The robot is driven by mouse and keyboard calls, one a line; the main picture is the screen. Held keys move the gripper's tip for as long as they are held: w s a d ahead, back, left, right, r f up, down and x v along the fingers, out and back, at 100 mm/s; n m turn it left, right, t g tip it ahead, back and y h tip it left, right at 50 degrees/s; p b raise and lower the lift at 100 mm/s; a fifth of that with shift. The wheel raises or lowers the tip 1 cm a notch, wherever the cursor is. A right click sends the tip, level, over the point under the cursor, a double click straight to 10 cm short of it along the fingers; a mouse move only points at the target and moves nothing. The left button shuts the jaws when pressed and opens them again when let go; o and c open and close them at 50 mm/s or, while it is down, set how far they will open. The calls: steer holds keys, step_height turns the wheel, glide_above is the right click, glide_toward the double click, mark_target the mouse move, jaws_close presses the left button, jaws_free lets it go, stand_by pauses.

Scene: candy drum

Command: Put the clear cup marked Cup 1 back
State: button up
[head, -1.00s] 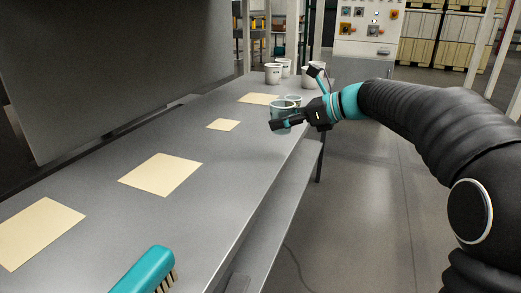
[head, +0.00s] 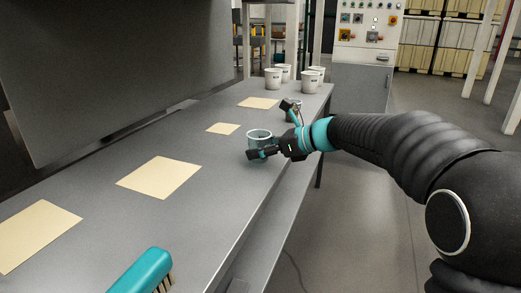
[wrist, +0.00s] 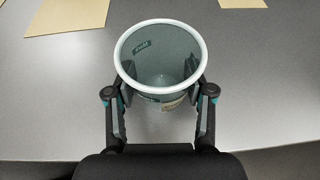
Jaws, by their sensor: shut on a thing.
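A clear, teal-tinted cup (head: 259,134) with a pale rim is in my gripper (head: 263,153), over the grey bench's right side in the head view. In the wrist view the same cup (wrist: 162,66) stands mouth toward the camera, between the two fingers of my gripper (wrist: 161,88), which press its sides. Small tags show on its wall, but I cannot read them. I cannot tell whether its base touches the bench.
Cream sheets lie on the bench (head: 215,160): a large one (head: 160,177), a small one (head: 223,128), one farther back (head: 258,103) and one at front left (head: 35,236). Several white cups (head: 309,83) stand at the far end. A teal brush (head: 145,270) lies in front.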

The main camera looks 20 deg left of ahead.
steer(key=shift+f, duration=0.15)
steer(key=o, duration=1.2)
steer(key=shift+d+r, duration=0.25)
steer(key=shift+r, duration=0.05)
steer(key=v, duration=1.1)
steer(key=shift+s+d+p, duration=0.15)
steer(key=shift+d+p, duration=0.05)
steer(key=shift+p, duration=0.1)
